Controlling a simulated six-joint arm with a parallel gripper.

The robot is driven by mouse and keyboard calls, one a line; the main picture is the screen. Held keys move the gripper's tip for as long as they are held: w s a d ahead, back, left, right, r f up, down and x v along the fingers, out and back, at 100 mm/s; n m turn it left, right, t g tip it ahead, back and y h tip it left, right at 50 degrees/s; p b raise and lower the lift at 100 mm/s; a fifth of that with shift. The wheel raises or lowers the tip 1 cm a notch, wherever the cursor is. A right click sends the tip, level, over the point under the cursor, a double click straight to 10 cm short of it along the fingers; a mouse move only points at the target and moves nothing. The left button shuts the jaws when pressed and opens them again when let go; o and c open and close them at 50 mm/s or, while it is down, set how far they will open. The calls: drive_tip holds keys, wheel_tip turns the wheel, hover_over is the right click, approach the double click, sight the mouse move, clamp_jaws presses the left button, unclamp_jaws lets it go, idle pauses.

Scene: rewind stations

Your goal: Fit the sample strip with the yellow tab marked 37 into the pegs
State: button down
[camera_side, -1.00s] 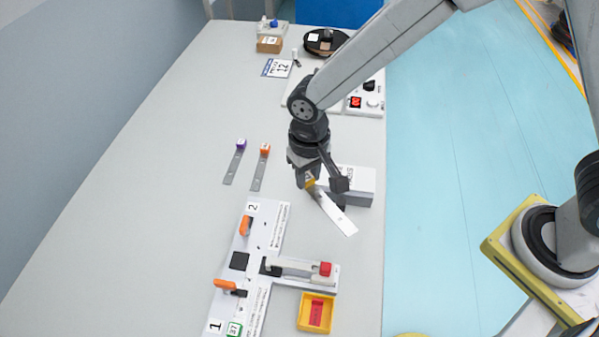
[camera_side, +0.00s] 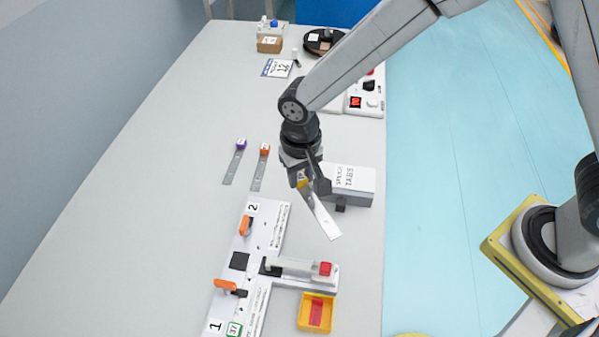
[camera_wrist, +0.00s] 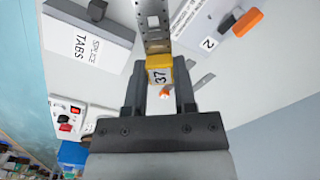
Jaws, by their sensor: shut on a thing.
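The sample strip (camera_side: 322,215) is a thin metal band held at its yellow tab (camera_wrist: 160,66), which reads 37 in the wrist view. My gripper (camera_side: 304,181) is shut on the yellow tab and holds the strip above the table, its free end pointing down and right in the side view. The white splice fixture (camera_side: 272,222) lies below and left of the strip, with stations marked 2 and 1, orange-handled clamps (camera_side: 246,225) and a dark square pad. The pegs are too small to make out clearly. The wrist view shows holes along the strip (camera_wrist: 153,25).
Two strips with purple (camera_side: 241,143) and orange (camera_side: 265,147) tabs lie on the left. A splice tabs box (camera_side: 350,179) stands just right of my gripper. A red-ended lever (camera_side: 325,268) and yellow tray (camera_side: 303,312) are at the front.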

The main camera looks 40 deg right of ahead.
drive_tip(key=w+a+f+m, duration=0.4)
drive_tip(key=w+m, duration=0.1)
drive_tip(key=m, duration=0.2)
drive_tip(key=shift+w+a+m, duration=0.3)
drive_tip(key=shift+w+a, duration=0.05)
drive_tip(key=shift+a, duration=0.05)
drive_tip(key=shift+f, duration=0.1)
drive_tip(key=shift+f, duration=0.1)
hover_over(269, 210)
drive_tip(key=shift+f, duration=2.75)
drive_tip(key=shift+f, duration=1.2)
drive_tip(key=shift+c, duration=1.7)
unclamp_jaws()
drive_tip(key=shift+r, duration=0.15)
